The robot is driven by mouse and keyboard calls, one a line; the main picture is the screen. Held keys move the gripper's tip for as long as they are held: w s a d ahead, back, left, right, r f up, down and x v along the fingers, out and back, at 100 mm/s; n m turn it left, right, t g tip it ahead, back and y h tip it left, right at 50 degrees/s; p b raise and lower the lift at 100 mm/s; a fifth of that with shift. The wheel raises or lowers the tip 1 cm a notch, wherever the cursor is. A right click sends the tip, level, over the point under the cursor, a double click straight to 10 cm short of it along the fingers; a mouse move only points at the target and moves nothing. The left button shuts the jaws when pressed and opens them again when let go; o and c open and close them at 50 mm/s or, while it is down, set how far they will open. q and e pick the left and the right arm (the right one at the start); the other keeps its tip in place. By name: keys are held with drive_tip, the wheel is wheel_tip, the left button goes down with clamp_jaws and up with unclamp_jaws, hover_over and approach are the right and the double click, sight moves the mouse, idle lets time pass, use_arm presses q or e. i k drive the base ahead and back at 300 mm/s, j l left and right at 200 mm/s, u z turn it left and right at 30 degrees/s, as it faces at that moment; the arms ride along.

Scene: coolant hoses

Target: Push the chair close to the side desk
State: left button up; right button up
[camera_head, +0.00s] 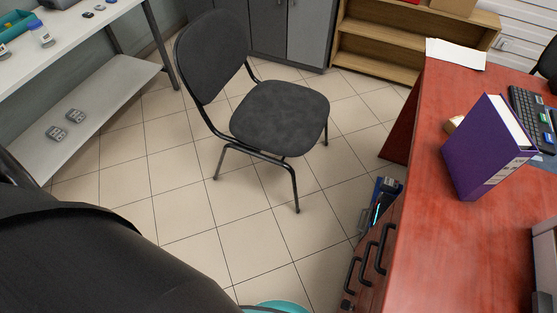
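A black chair (279,115) with a padded seat, a tall backrest and thin metal legs stands upright on the tiled floor, near the middle of the head view. Its backrest is on the left and its seat reaches right. A reddish wooden desk (440,245) with drawers fills the right side; bare floor separates it from the chair. A white table (85,38) with a lower shelf stands at the upper left, also apart from the chair. I cannot tell which of the two is the side desk. Neither of my grippers is in view.
A large dark shape (90,255) covers the lower left; I cannot tell what it is. A purple binder (485,155) stands on the wooden desk. Grey cabinets (305,35) and a wooden shelf (375,70) line the back. A teal round edge (275,307) shows at the bottom.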

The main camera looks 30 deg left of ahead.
sight(280, 117)
drive_tip(key=i+j, duration=0.15)
drive_tip(key=j, duration=0.2)
drive_tip(key=i+j, duration=0.15)
drive_tip(key=j, duration=0.25)
drive_tip(key=i+j, duration=0.15)
drive_tip(key=j, duration=0.2)
drive_tip(key=i+j, duration=0.15)
drive_tip(key=j, duration=0.2)
drive_tip(key=i+j, duration=0.15)
drive_tip(key=j, duration=0.2)
